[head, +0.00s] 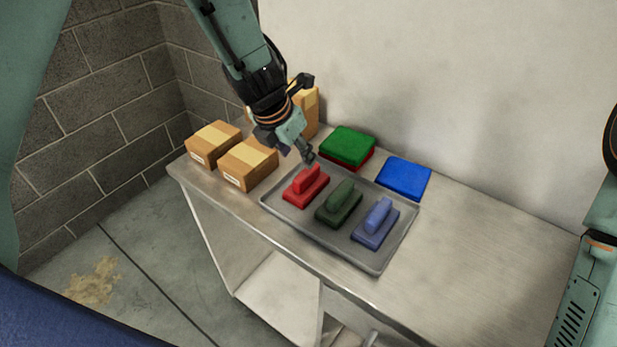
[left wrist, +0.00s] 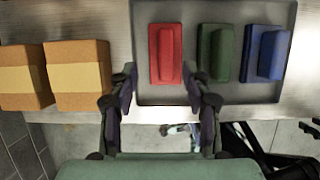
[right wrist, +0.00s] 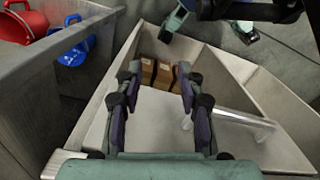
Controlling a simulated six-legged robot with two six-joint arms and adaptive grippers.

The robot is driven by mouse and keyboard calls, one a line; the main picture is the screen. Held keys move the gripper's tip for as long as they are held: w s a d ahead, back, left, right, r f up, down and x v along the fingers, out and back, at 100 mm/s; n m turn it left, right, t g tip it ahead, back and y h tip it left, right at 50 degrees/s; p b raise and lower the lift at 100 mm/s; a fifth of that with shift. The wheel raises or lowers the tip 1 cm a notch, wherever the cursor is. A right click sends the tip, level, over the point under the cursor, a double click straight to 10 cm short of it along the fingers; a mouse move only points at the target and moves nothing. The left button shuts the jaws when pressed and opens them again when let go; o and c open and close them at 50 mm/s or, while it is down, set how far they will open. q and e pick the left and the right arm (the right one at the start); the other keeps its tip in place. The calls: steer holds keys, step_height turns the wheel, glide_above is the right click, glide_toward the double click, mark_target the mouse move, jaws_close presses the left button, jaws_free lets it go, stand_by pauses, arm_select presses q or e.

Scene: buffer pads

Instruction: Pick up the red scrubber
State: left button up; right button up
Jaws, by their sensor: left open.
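The red scrubber (head: 306,186) lies at the left end of a grey tray (head: 335,247), with its raised handle up. It also shows in the left wrist view (left wrist: 165,54), just beyond and between the fingertips. My left gripper (head: 307,155) is above the red scrubber, close to the handle. In the left wrist view the left gripper (left wrist: 160,85) is open with nothing between its fingers. My right gripper (right wrist: 160,82) is open and empty in the right wrist view, away from the tray. In the head view the right gripper is not seen.
A green scrubber (head: 340,204) and a blue scrubber (head: 376,223) lie beside the red one on the tray. Cardboard boxes (head: 248,164) stand left of it. The table's right part (head: 480,260) is clear.

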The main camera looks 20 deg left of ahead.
mark_target(306, 171)
arm_select(q)
steer(key=shift+w+f, duration=0.15)
steer(key=shift+f, duration=0.25)
steer(key=shift+w+f+b, duration=0.1)
steer(key=shift+f+b, duration=0.25)
steer(key=shift+f, duration=0.05)
steer(key=x, duration=0.1)
steer(key=b+x, duration=0.1)
steer(key=x, duration=0.1)
steer(key=d+b+x, duration=0.1)
steer(key=x, duration=0.1)
steer(key=shift+s+f, duration=0.1)
steer(key=shift+s, duration=0.25)
steer(key=shift+w+f, duration=0.3)
steer(key=shift+f, duration=0.15)
steer(key=shift+s+d+r, duration=0.1)
steer(key=shift+s+r, duration=0.1)
steer(key=shift+r, duration=0.05)
steer(key=shift+c, duration=0.5)
steer(key=shift+w+f, duration=0.15)
steer(key=shift+w, duration=0.05)
steer(key=c, duration=0.6)
steer(key=shift+s, duration=0.15)
jaws_close()
